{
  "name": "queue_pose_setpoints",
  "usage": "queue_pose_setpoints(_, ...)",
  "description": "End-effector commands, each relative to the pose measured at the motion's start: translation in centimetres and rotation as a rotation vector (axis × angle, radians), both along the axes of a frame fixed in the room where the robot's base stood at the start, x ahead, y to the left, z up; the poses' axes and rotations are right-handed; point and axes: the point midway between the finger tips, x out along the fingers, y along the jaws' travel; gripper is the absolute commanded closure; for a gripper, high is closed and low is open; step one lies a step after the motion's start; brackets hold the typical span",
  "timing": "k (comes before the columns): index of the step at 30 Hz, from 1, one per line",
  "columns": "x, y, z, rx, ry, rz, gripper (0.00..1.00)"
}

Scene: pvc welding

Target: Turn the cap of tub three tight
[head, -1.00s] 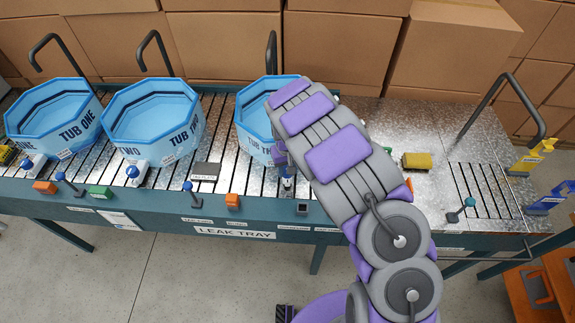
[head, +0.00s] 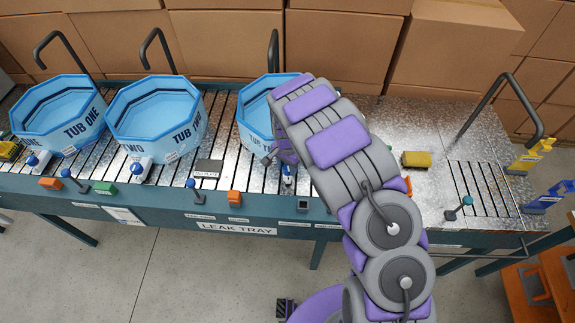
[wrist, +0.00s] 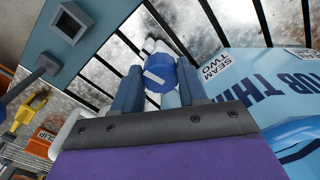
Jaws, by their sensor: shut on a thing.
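Tub three (head: 256,117) is a blue octagonal tub on the slatted leak tray, partly hidden behind my arm in the head view. Its lettered side (wrist: 285,85) shows at the right of the wrist view. Its cap (wrist: 160,75) is round and blue with a white line across it, at the end of a pale fitting. My gripper (wrist: 156,86) is shut on the cap, one finger on each side. In the head view the blue cap (head: 288,171) shows just below my gripper, whose fingers are mostly hidden there.
Tub one (head: 75,130) and tub two (head: 185,135) stand to the left with their own capped fittings. A yellow block (head: 416,159) lies on the metal top to the right. Cardboard boxes (head: 225,45) line the back. Small orange and green pieces sit along the tray's front edge.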

Motion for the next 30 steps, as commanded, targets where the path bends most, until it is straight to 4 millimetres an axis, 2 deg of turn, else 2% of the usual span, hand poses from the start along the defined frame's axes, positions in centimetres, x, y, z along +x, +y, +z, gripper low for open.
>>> queue_pose_setpoints(11, 0.1, 0.08, 0.03, 0.0, -0.002, -0.139, 0.89)
queue_pose_setpoints(26, 0.11, 0.05, 0.05, 0.0, -0.003, -0.156, 0.89)
queue_pose_setpoints(27, 0.11, 0.05, 0.05, 0.0, -0.003, -0.156, 0.55)
queue_pose_setpoints(30, 0.09, 0.04, 0.05, 0.001, -0.002, -0.156, 0.46)
